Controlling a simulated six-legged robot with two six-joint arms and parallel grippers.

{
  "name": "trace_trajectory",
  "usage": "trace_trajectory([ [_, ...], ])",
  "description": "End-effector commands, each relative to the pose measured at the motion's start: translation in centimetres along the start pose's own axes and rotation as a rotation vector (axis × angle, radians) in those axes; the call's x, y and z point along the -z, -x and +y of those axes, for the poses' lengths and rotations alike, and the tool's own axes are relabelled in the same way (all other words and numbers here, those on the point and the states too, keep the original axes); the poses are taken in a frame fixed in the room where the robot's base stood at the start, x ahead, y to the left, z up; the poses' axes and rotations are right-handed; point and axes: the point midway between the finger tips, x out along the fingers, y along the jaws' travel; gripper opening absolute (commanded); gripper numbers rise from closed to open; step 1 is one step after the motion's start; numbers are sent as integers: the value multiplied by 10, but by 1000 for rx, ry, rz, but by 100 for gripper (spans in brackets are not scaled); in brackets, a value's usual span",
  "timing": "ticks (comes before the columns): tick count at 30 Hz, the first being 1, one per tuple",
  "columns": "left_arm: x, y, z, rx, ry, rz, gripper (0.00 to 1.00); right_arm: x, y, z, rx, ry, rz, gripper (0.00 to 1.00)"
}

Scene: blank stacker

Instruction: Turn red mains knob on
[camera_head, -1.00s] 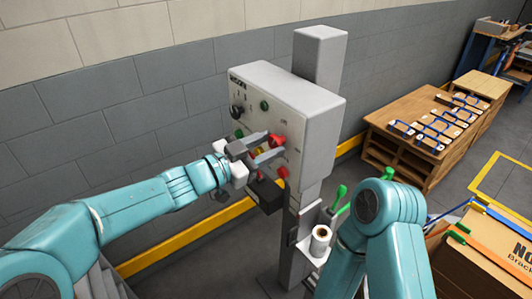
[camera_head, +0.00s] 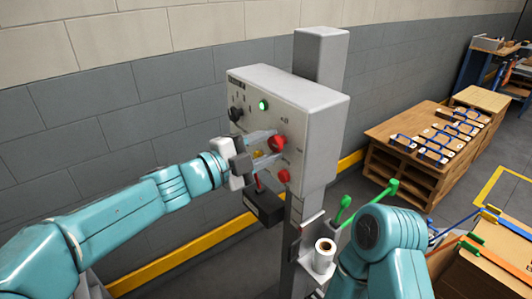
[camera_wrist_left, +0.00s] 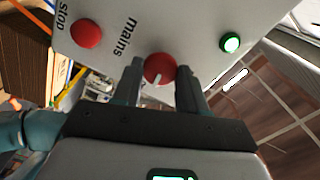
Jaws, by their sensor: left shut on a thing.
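The red mains knob (camera_head: 277,143) is on the front of the grey control box (camera_head: 318,120). In the left wrist view the knob (camera_wrist_left: 160,69) sits under the printed word "mains", with a white pointer mark on its face. My left gripper (camera_head: 267,148) reaches in from the left. Its two fingers stand on either side of the knob, and it is shut on it; the wrist view shows the fingers (camera_wrist_left: 160,80) flanking it. A green lamp (camera_head: 264,105) on the box is lit; it also glows in the wrist view (camera_wrist_left: 230,43). My right gripper is not visible.
A red stop button (camera_head: 283,176) is below the knob; it also shows in the wrist view (camera_wrist_left: 86,33). A black selector (camera_head: 236,114) is at the panel's left. A dark box (camera_head: 264,207) hangs below my gripper.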

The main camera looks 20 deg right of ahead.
Motion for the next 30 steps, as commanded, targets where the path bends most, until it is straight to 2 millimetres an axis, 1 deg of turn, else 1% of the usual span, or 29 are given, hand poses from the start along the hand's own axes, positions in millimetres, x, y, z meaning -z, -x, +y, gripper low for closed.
trace_trajectory([
  [1, -1, 0, 3, -1, -30, -1, 11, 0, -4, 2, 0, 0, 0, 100],
  [3, -1, 0, 2, -1, -71, -1, 11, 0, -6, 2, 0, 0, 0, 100],
  [12, -1, 0, 2, -2, -182, 0, 11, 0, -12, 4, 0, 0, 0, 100],
  [29, 0, 0, 1, -3, -208, 0, 11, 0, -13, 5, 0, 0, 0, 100],
  [30, 0, 0, 1, -3, -208, 0, 51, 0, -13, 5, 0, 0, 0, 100],
])
